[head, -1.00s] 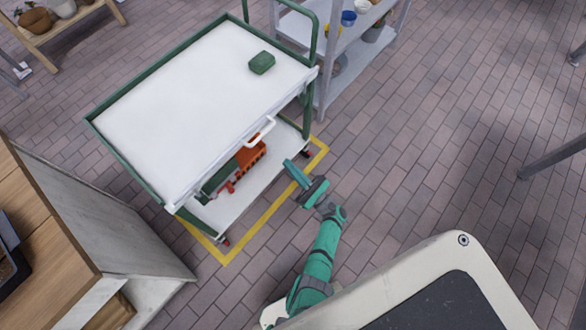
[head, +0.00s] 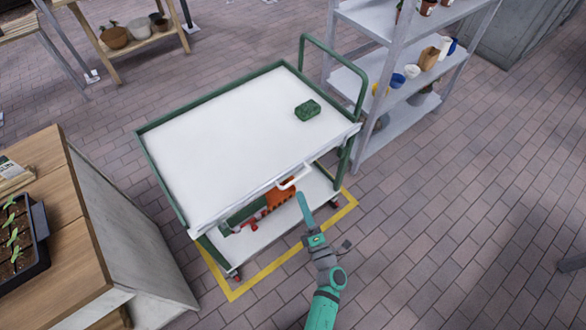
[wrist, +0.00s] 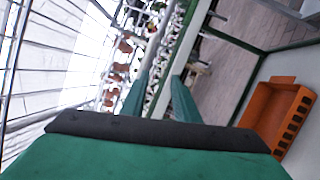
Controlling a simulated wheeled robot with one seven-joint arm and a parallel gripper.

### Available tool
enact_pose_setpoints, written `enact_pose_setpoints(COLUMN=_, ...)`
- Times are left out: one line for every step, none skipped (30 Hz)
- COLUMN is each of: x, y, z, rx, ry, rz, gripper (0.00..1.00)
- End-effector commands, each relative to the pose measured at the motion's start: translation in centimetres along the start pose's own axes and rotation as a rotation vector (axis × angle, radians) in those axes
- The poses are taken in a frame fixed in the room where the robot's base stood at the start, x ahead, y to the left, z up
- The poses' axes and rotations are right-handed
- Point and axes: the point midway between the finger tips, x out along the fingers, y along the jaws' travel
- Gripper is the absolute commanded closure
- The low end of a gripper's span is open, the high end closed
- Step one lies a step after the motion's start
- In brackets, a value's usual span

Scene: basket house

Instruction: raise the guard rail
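My gripper (head: 305,203) is in front of the cart, just below and right of the handle in the head view. I cannot tell whether it touches the handle. In the wrist view my gripper (wrist: 162,82) shows two teal fingers apart, with nothing clearly held between them. A pale bar passes behind the fingers there.
A green block (head: 307,111) lies on the cart top. An orange crate (head: 280,194) is on the lower shelf; it also shows in the wrist view (wrist: 268,112). A wooden bench (head: 75,230) stands left, a grey shelf (head: 368,85) behind right.

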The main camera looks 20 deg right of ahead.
Motion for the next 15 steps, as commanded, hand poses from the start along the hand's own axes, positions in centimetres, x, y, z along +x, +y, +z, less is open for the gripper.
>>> enact_pose_setpoints(x=0.1, y=1.0, z=-0.2, rx=0.060, ry=-0.017, rz=-0.008, gripper=0.72)
enact_pose_setpoints(x=0.1, y=1.5, z=-0.2, rx=0.097, ry=-0.029, rz=-0.012, gripper=0.72)
enact_pose_setpoints(x=0.1, y=2.0, z=-0.2, rx=0.138, ry=-0.043, rz=-0.016, gripper=0.72)
enact_pose_setpoints(x=0.1, y=2.4, z=-0.1, rx=0.165, ry=-0.052, rz=-0.018, gripper=0.72)
enact_pose_setpoints(x=0.1, y=2.7, z=-0.1, rx=0.189, ry=-0.061, rz=-0.020, gripper=0.72)
enact_pose_setpoints(x=0.1, y=3.0, z=-0.1, rx=0.215, ry=-0.069, rz=-0.021, gripper=0.72)
enact_pose_setpoints(x=0.1, y=3.2, z=-0.1, rx=0.230, ry=-0.075, rz=-0.021, gripper=0.72)
enact_pose_setpoints(x=0.2, y=3.4, z=-0.1, rx=0.242, ry=-0.079, rz=-0.022, gripper=0.72)
enact_pose_setpoints(x=0.3, y=3.5, z=-0.1, rx=0.252, ry=-0.082, rz=-0.022, gripper=0.72)
enact_pose_setpoints(x=0.4, y=3.6, z=-0.1, rx=0.256, ry=-0.083, rz=-0.021, gripper=0.72)
enact_pose_setpoints(x=0.5, y=3.6, z=0.0, rx=0.259, ry=-0.085, rz=-0.021, gripper=0.72)
enact_pose_setpoints(x=0.8, y=3.6, z=0.1, rx=0.261, ry=-0.086, rz=-0.022, gripper=0.72)
enact_pose_setpoints(x=1.1, y=3.5, z=0.1, rx=0.260, ry=-0.086, rz=-0.022, gripper=0.72)
enact_pose_setpoints(x=1.4, y=3.5, z=0.1, rx=0.260, ry=-0.086, rz=-0.021, gripper=0.72)
enact_pose_setpoints(x=2.0, y=3.5, z=0.2, rx=0.258, ry=-0.085, rz=-0.020, gripper=0.72)
